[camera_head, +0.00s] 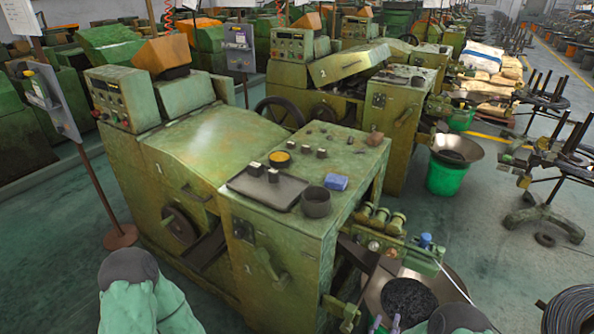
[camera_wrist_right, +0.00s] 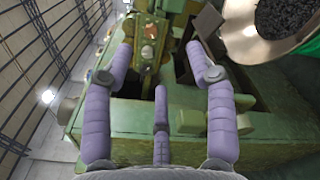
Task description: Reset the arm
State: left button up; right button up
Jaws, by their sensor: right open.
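My right gripper (camera_head: 385,324) shows only as purple fingertips at the bottom edge of the head view, low beside the front machine. In the right wrist view its purple fingers (camera_wrist_right: 160,62) are spread apart with nothing between them, so it is open and empty. Green machine parts (camera_wrist_right: 148,45) show beyond the fingers. A green arm part of mine with a dark cap shows at the bottom left of the head view; my left gripper is not in view.
The green heading machine (camera_head: 285,232) stands close in front, with a black tray (camera_head: 240,184), a dark cup (camera_head: 316,202) and a blue block (camera_head: 336,182) on top. A bowl of dark pieces (camera_head: 408,297) sits near my right gripper.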

jog(key=s+a+f+m+g+y, duration=0.1)
jog(key=a+f+m+g+y, duration=0.3)
jog(key=f+m, duration=0.3)
jog(key=a+f+m+g+y, duration=0.3)
jog(key=f+m+y, duration=0.25)
jog(key=f, duration=0.25)
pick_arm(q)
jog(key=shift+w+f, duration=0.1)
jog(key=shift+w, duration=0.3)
pick_arm(e)
jog(key=s+a+f+m+g+y, duration=0.2)
jog(key=s+a+m+g, duration=0.5)
jog(key=s, duration=0.6)
jog(key=a+m+y, duration=0.1)
jog(key=a+m, duration=0.1)
jog(key=m, duration=0.1)
jog(key=shift+a+g+y, duration=0.15)
jog(key=shift+g+y, duration=0.2)
jog(key=shift+g, duration=0.05)
jog(key=shift+s+m, duration=0.1)
jog(key=shift+m, duration=0.15)
